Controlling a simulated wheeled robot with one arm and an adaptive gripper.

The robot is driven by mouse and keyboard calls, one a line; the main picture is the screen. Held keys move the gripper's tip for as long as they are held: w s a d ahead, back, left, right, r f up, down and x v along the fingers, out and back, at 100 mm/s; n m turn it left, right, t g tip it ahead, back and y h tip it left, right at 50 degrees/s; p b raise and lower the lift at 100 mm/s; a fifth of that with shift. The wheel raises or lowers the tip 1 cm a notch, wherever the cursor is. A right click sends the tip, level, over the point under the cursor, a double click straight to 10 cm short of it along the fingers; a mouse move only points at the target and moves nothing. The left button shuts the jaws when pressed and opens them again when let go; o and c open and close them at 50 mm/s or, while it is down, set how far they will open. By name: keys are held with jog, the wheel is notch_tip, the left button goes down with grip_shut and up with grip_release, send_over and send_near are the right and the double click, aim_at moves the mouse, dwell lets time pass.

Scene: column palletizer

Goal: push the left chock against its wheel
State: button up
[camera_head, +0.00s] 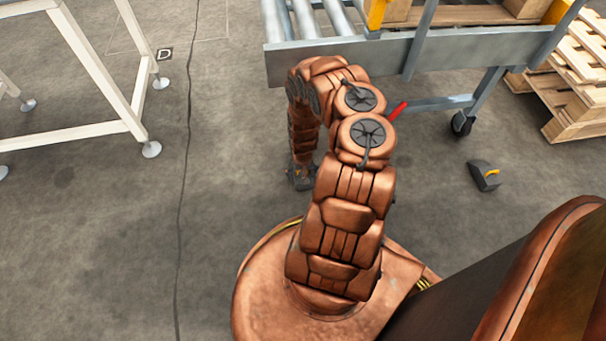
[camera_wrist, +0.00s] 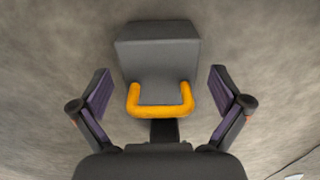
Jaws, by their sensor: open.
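The left chock (camera_wrist: 158,52), a dark grey wedge with a yellow handle (camera_wrist: 160,108), lies on the floor in the wrist view. My gripper (camera_wrist: 160,75) is open, with one finger on each side of the chock and visible gaps between. In the head view my gripper (camera_head: 300,180) is low at the floor in front of the roller cart (camera_head: 340,60). There I cannot make out the chock clearly. The left wheel is not visible in either view; my arm covers part of the cart's near side.
A second grey chock (camera_head: 484,175) lies on the floor, apart from the right caster wheel (camera_head: 462,124). A red lever (camera_head: 398,110) shows beside my arm. Pallets (camera_head: 580,75) stand at the right. A white frame (camera_head: 95,75) stands at the left. A dark cable (camera_head: 185,170) crosses the floor.

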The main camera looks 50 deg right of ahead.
jog(key=shift+f+b, duration=0.45)
jog(key=shift+f, duration=0.4)
